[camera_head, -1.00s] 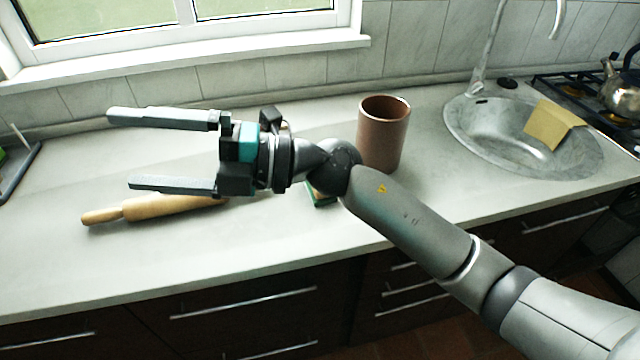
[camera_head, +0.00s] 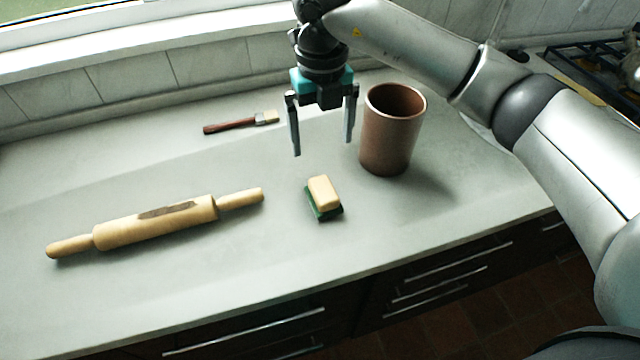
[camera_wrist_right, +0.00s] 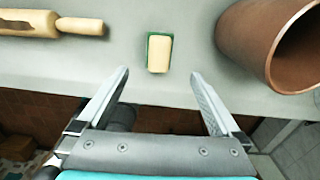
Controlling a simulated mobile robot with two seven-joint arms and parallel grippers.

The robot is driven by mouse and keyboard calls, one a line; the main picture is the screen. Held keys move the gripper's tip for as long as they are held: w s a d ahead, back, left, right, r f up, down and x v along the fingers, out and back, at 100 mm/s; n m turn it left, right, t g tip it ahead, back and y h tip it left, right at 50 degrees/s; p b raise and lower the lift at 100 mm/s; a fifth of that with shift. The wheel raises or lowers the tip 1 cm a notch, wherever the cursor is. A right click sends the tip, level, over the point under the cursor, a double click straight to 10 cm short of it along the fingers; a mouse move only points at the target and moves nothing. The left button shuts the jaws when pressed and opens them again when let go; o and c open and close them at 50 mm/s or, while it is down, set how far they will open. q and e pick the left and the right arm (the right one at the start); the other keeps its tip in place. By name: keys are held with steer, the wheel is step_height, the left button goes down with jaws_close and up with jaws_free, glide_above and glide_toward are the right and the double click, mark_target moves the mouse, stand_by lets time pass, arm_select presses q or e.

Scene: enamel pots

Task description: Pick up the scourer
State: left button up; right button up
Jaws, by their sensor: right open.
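The scourer (camera_head: 324,197) lies on the worktop, with a cream block on top and a dark green layer showing beneath. It also shows in the right wrist view (camera_wrist_right: 159,54), beyond the fingertips and roughly centred between them. My right gripper (camera_head: 323,150) is open and empty, fingers pointing down, above the worktop and apart from the scourer. In the right wrist view its two fingers (camera_wrist_right: 159,75) are spread wide. My left gripper does not show.
A brown cylindrical pot (camera_head: 390,135) stands close to the right of the gripper. A wooden rolling pin (camera_head: 155,222) lies to the left. A brush (camera_head: 240,123) with a red-brown handle lies behind. The worktop's front edge runs not far in front of the scourer.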

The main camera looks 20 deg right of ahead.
mark_target(324, 188)
steer(key=f, duration=0.8)
steer(key=shift+s+a+f+b, duration=0.1)
steer(key=shift+s+f+b, duration=0.05)
steer(key=shift+s+b, duration=0.2)
steer(key=shift+f, duration=0.65)
step_height(324, 188, down, 5)
steer(key=shift+s+r+b, duration=0.15)
steer(key=shift+r+b, duration=0.05)
steer(key=shift+b, duration=0.1)
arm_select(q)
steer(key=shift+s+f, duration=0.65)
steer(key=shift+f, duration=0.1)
arm_select(e)
steer(key=shift+c, duration=0.2)
steer(key=c, duration=1.3)
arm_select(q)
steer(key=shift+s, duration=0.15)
arm_select(e)
steer(key=shift+r, duration=0.15)
arm_select(q)
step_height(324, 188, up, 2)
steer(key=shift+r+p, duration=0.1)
steer(key=shift+p, duration=1)
arm_select(e)
step_height(324, 188, up, 20)
